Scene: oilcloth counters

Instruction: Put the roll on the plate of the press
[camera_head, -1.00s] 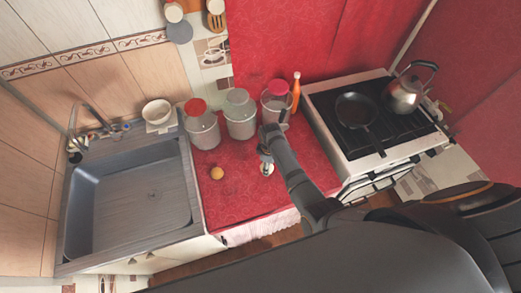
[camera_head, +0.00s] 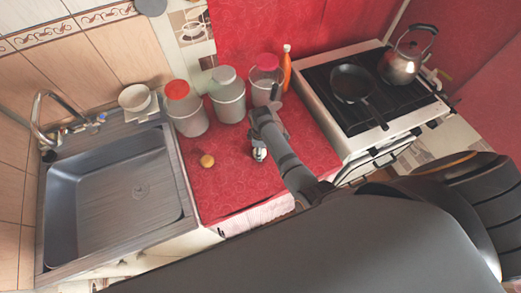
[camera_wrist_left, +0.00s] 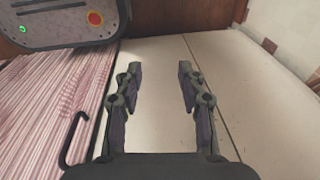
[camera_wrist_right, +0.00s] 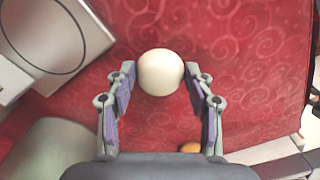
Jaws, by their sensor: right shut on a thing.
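A pale, round roll (camera_wrist_right: 160,72) lies between the fingertips of my right gripper (camera_wrist_right: 160,84), which is shut on it over the red counter. In the head view it shows as a small whitish shape (camera_head: 259,154) below the right gripper (camera_head: 259,144). A grey square plate with a dark ring, seemingly the plate of the press (camera_wrist_right: 42,32), lies at the upper left of the right wrist view, apart from the roll. I cannot make out the press in the head view. My left gripper (camera_wrist_left: 158,75) is open and empty, seen only in the left wrist view.
A small orange-brown round thing (camera_head: 207,161) lies on the red counter (camera_head: 225,190). Several jars, including a red-lidded one (camera_head: 186,112), and an orange bottle (camera_head: 286,66) stand behind. The sink (camera_head: 120,185) is left; the stove with pan (camera_head: 352,84) and kettle (camera_head: 402,66) is right.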

